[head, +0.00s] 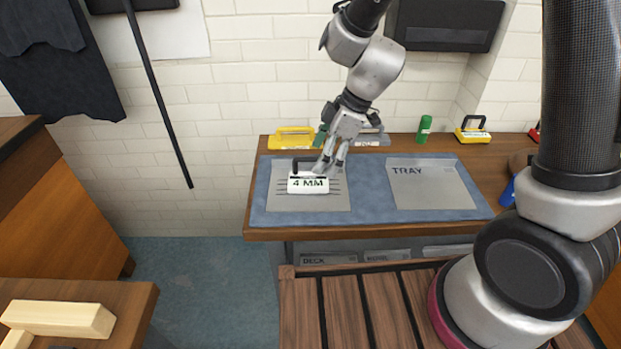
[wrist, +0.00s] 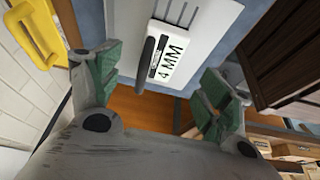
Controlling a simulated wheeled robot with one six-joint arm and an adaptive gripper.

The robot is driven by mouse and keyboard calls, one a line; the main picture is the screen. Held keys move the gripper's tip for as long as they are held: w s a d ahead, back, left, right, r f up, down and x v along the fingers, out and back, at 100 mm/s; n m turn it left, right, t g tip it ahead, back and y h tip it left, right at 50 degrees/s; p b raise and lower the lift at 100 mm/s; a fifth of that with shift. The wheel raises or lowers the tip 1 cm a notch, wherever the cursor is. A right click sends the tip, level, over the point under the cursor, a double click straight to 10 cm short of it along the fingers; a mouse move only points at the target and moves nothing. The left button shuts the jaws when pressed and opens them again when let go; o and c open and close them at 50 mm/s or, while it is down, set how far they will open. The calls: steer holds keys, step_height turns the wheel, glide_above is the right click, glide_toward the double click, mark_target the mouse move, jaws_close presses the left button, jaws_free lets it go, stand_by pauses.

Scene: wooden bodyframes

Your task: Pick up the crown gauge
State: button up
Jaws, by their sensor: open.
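A white block marked "4 MM" (head: 308,184) with a black handle stands on the left light panel of the blue mat; I take it as the crown gauge, though its label does not name it. My gripper (head: 329,166) is just at its right side and above it in the head view. The wrist view shows the open green-padded fingers of my gripper (wrist: 160,72) with nothing between the tips. The 4 MM block (wrist: 172,55) and its dark handle lie beyond the tips, towards the top of that view, apparently not touched.
The blue mat (head: 367,200) covers the bench; its right panel marked TRAY (head: 430,190) is empty. Behind it stand a yellow handled block (head: 292,139), a grey one (head: 371,138), a green cylinder (head: 424,129) and a black-handled yellow block (head: 473,134). Pale wood (head: 60,318) lies at lower left.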

mark_target(309, 179)
steer(key=x, duration=0.7)
steer(key=shift+a+f, duration=0.1)
steer(key=shift+a, duration=0.15)
steer(key=c, duration=1.4)
